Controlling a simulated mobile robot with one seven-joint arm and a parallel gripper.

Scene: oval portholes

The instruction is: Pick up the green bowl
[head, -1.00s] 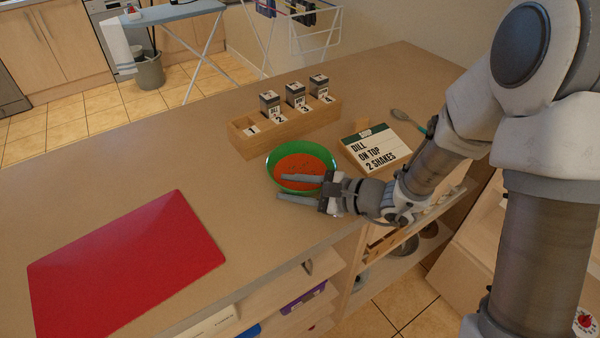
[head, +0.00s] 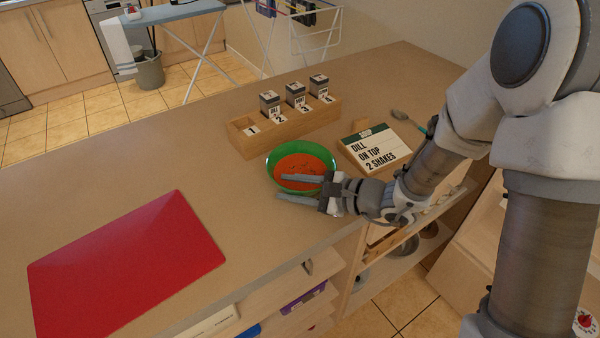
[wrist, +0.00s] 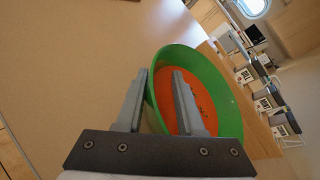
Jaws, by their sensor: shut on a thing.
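The green bowl (head: 326,154) sits on the counter and holds orange-red soup with dark specks. It also shows in the wrist view (wrist: 226,92). My gripper (head: 281,187) is at the bowl's near right side. One finger reaches over the soup inside the bowl and the other lies outside the wall. In the wrist view my gripper (wrist: 157,88) is shut on the bowl's rim, with the green wall between its fingers. The bowl looks level, and I cannot see a gap beneath it.
A wooden rack (head: 284,132) with numbered slots and several dark-topped shakers stands behind the bowl. A sign (head: 376,148) reading "DILL ON TOP 2 SHAKES" is to the right. A red mat (head: 126,268) lies at the left. Bare counter separates the mat and bowl.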

